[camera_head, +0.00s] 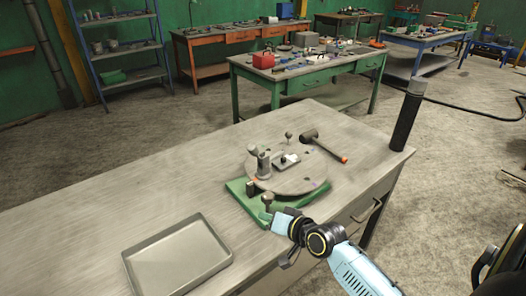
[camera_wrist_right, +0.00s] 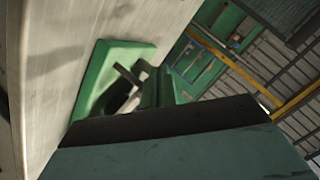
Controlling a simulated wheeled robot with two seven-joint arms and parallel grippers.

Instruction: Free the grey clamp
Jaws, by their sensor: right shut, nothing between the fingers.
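A grey clamp-like fixture (camera_head: 264,165) with an upright post stands on the left part of a round grey plate (camera_head: 295,184). A small pale block with a dark knob (camera_head: 289,158) lies beside it on the plate. The plate sits on a green base (camera_head: 238,190), which also shows in the wrist view (camera_wrist_right: 100,75). A short grey knob (camera_head: 268,198) stands at the base's front edge. My right gripper (camera_head: 272,214) is shut and empty, close to this knob; whether they touch I cannot tell. My left gripper is out of view.
An empty grey tray (camera_head: 178,257) lies at the bench's front left. A dark cylinder (camera_head: 407,118) stands at the right corner. The bench's left part (camera_head: 150,195) is clear.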

